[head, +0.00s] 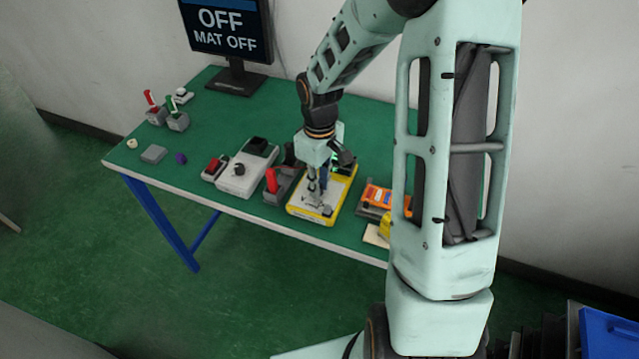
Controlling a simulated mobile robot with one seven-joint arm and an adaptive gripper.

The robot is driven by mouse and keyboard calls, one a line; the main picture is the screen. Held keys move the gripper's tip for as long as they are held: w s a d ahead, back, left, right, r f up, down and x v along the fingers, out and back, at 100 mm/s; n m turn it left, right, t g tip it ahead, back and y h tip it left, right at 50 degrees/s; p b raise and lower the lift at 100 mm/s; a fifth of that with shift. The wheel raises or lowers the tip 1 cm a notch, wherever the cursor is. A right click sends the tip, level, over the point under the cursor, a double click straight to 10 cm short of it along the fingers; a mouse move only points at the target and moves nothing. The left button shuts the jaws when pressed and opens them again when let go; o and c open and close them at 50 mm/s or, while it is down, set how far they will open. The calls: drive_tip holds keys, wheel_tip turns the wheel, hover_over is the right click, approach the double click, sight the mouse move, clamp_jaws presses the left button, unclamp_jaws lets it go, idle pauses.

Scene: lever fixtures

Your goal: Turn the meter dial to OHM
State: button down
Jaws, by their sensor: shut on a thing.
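The meter (347,186) is a yellow-edged box with a pale face, lying on the green table right of its middle. My gripper (316,196) points down over the meter's face, with its fingers low at the face. It is shut on the dial, which the fingers mostly hide. I cannot read the dial's pointer or the markings around it. A monitor (227,27) at the back shows "OFF" and "MAT OFF" in white letters.
A red-handled lever fixture (274,184) stands close left of the meter, and a white box with a dark knob (245,178) beyond it. An orange device (383,197) lies to the right. Smaller levers (176,118) stand at the far left. The table's back middle is clear.

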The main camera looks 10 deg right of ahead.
drive_tip(key=shift+m, duration=0.3)
drive_tip(key=m+b, duration=0.2)
drive_tip(key=m, duration=0.1)
drive_tip(key=shift+a+f, duration=0.1)
drive_tip(key=m+b, duration=0.1)
drive_tip(key=m, duration=0.4)
drive_tip(key=shift+b, duration=0.4)
drive_tip(key=c, duration=1.8)
unclamp_jaws()
wheel_tip(320, 180, up, 12)
